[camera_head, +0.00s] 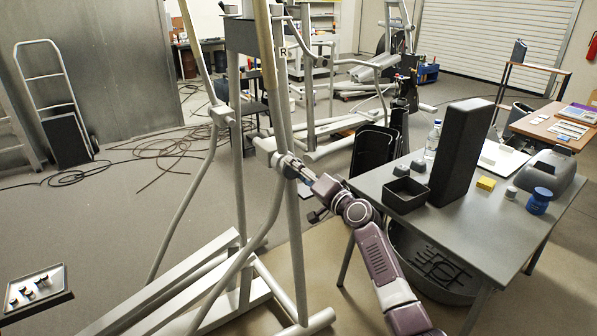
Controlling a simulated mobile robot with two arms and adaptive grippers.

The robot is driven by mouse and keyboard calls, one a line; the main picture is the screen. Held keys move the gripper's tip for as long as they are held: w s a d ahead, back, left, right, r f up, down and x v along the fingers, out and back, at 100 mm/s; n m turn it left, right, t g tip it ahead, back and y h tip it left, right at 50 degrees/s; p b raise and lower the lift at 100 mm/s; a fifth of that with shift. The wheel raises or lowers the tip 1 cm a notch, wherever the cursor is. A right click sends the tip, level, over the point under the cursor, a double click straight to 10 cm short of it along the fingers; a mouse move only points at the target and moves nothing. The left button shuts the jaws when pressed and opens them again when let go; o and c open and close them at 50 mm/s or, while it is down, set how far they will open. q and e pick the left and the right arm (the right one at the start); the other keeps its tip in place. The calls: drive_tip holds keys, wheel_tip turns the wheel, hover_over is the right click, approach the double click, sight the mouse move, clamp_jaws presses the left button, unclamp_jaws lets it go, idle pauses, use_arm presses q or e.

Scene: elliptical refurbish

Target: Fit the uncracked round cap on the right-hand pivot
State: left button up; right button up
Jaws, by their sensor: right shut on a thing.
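The grey elliptical trainer (240,120) stands left of centre, with an "R" label on its upright. Its right-hand pivot (283,160) is a thick grey joint on that side. My right gripper (301,172) is at this pivot, reaching in from the lower right. It is shut on a small round piece, apparently the cap, at the pivot's near end. The fingers and joint hide most of it; I cannot tell whether it is seated or cracked. My left gripper is out of view.
A grey table (460,225) at right holds an open black box (405,194), a tall dark block (460,150), a yellow block (486,183) and a blue cylinder (539,201). A tray (36,287) with small black parts is at lower left. Cables (175,145) lie on the floor.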

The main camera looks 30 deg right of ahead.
drive_tip(key=shift+w+b, duration=0.3)
drive_tip(key=shift+w, duration=0.1)
idle(0.3)
drive_tip(key=o, duration=1.6)
drive_tip(key=shift+o, duration=0.2)
drive_tip(key=shift+s, duration=0.1)
drive_tip(key=s+d, duration=0.1)
drive_tip(key=s, duration=1)
drive_tip(key=shift+s+d, duration=0.25)
drive_tip(key=shift+s, duration=0.1)
